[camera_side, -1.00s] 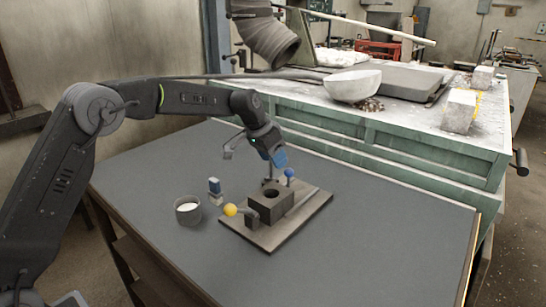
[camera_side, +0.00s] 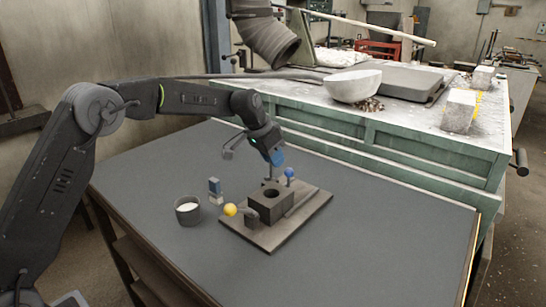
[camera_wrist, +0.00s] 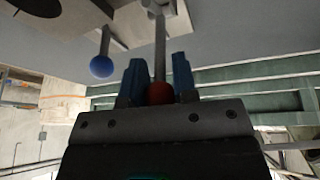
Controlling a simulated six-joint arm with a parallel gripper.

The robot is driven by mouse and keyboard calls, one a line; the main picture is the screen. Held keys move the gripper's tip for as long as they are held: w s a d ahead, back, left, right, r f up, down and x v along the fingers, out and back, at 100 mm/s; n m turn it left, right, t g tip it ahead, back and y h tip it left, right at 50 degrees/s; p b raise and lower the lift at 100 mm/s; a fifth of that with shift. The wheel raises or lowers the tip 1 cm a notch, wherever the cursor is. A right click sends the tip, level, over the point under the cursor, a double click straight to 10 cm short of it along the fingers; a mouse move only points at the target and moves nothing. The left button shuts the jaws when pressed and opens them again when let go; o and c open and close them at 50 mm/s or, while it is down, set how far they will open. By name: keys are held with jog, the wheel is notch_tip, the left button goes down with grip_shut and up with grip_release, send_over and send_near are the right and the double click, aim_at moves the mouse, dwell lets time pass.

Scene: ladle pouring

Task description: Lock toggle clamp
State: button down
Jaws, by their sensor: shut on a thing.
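My gripper (camera_side: 276,158) hangs just above the back of the dark clamp block (camera_side: 268,207) in the side view. In the wrist view its two blue fingers (camera_wrist: 157,80) are shut around a clamp lever (camera_wrist: 160,48) with a red knob (camera_wrist: 159,93) at its end. The red knob is hidden by the gripper in the side view. A second handle with a blue ball (camera_side: 289,172) stands just right of the gripper; it also shows in the wrist view (camera_wrist: 102,67). A handle with a yellow ball (camera_side: 230,209) sticks out at the left front of the block.
The block sits on a flat base plate (camera_side: 310,212) on the grey table (camera_side: 380,250). A dark cup with white contents (camera_side: 188,210) and a small blue-and-white block (camera_side: 215,188) stand to its left. A green bench (camera_side: 400,145) stands behind. The table's front and right are clear.

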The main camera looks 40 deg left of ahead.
jog(key=shift+s, duration=0.1)
jog(key=shift+s+f+t, duration=0.1)
jog(key=shift+s+t, duration=0.85)
jog(key=shift+t, duration=0.45)
jog(key=shift+s+f, duration=0.3)
jog(key=shift+s, duration=0.45)
jog(key=c, duration=0.9)
grip_release()
jog(key=shift+r, duration=0.1)
jog(key=v, duration=1.3)
jog(key=shift+s+a+r, duration=0.2)
jog(key=shift+r, duration=0.05)
